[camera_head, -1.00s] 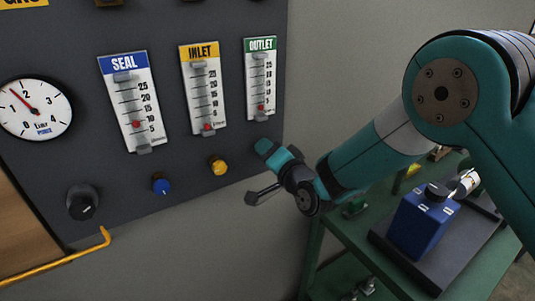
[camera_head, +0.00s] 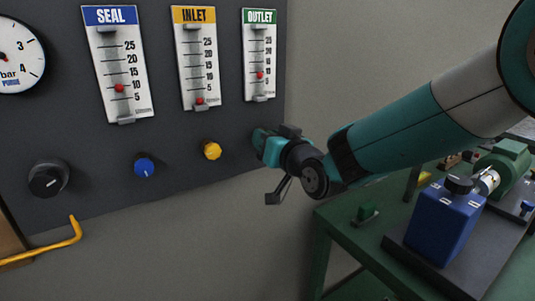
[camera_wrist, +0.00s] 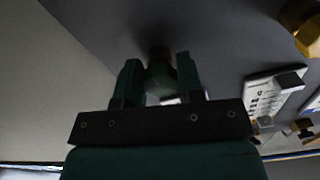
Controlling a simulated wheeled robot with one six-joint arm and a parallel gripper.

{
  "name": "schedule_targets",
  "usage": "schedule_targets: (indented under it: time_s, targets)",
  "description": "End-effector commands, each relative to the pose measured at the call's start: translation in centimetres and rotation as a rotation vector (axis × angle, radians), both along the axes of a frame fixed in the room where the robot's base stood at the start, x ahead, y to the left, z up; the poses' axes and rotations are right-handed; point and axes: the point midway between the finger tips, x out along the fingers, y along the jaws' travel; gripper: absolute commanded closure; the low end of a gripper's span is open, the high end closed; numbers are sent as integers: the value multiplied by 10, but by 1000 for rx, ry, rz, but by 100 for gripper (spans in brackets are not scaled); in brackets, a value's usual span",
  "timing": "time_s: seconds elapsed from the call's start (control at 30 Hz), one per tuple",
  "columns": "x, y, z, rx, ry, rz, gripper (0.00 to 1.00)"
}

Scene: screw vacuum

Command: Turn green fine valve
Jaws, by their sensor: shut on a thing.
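The green valve knob (camera_wrist: 160,76) sits between the two dark green fingers of my gripper (camera_wrist: 159,78) in the wrist view. My gripper (camera_head: 262,142) also shows in the head view, reaching the grey panel from the right, below the OUTLET gauge. It is shut on the knob, and hides the knob there. The OUTLET gauge (camera_head: 259,55) has a green label, and its red marker stands near 10.
The yellow knob (camera_head: 211,150), blue knob (camera_head: 144,165) and black knob (camera_head: 48,179) line the panel to the left. The INLET gauge (camera_head: 196,58) and SEAL gauge (camera_head: 117,62) hang above. A green table (camera_head: 342,216) with a blue box (camera_head: 444,224) stands right.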

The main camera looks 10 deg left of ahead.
Motion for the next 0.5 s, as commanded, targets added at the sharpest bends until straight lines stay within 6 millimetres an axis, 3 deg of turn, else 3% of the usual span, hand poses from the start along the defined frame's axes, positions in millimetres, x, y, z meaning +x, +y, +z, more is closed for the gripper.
schedule_targets:
  time_s: [0.5]
  targets:
    - [0, 0, -1, -83, -78, 1, 89]
